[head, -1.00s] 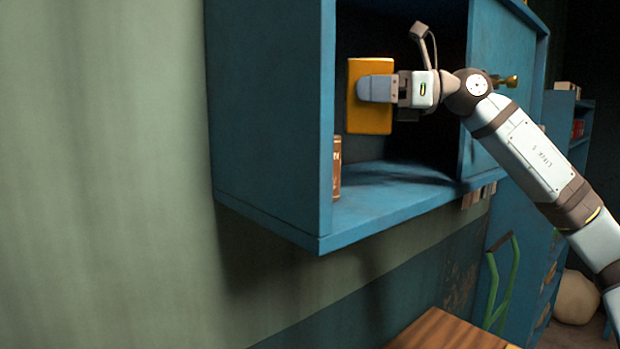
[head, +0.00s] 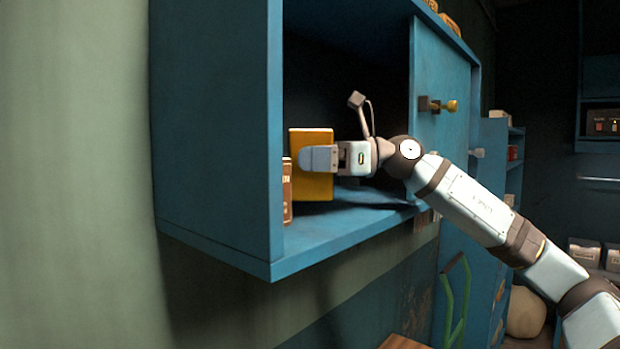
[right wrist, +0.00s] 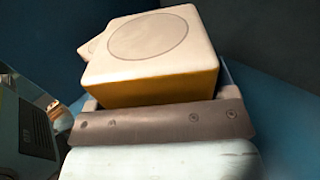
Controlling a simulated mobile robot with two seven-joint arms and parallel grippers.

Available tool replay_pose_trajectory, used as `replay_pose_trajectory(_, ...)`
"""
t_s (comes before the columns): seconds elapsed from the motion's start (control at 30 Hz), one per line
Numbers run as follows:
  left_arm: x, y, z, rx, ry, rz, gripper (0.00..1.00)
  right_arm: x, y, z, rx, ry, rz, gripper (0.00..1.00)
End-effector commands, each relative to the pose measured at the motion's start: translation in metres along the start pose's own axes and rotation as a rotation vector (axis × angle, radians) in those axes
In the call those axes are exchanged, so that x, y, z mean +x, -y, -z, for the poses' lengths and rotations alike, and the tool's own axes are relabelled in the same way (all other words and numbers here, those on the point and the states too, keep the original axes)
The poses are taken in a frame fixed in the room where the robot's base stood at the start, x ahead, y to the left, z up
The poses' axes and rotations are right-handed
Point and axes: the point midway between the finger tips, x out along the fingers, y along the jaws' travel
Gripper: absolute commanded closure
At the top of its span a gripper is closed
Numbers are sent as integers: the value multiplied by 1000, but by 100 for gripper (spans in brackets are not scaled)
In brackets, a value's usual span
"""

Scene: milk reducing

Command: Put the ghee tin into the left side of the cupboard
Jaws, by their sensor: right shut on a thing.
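The ghee tin is a yellow-orange box (head: 313,188) inside the open left side of the blue cupboard (head: 300,252). My right gripper (head: 320,158) is shut on it from the right. The tin looks upright, with its bottom at or just above the shelf; I cannot tell whether it touches. In the right wrist view the tin's pale top (right wrist: 150,45) with a round lid outline shows between the fingers. My left gripper is not in view.
A brown book-like item (head: 287,190) stands at the shelf's left, close beside the tin. The cupboard's right door (head: 445,120) is closed, with a brass knob (head: 452,106). Shelf room is free right of the tin, under my arm.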

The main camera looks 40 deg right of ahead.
Motion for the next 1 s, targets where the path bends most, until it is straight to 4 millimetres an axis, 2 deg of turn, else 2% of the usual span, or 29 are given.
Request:
replay_pose_trajectory(0.03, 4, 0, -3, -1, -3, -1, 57, 0, 0, 10, 3, -1, 0, 71)
replay_pose_trajectory(0.2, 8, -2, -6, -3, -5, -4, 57, 0, 1, 23, 2, 1, 1, 71)
replay_pose_trajectory(0.67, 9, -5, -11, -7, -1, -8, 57, 0, 0, 28, 0, 2, 1, 71)
replay_pose_trajectory(0.7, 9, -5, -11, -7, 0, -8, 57, 0, 0, 29, 1, 0, 1, 21)
replay_pose_trajectory(0.8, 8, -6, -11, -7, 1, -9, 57, 0, 0, 28, 1, 0, 1, 0)
replay_pose_trajectory(1.0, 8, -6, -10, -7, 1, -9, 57, 0, 0, 28, 1, 0, 1, 0)
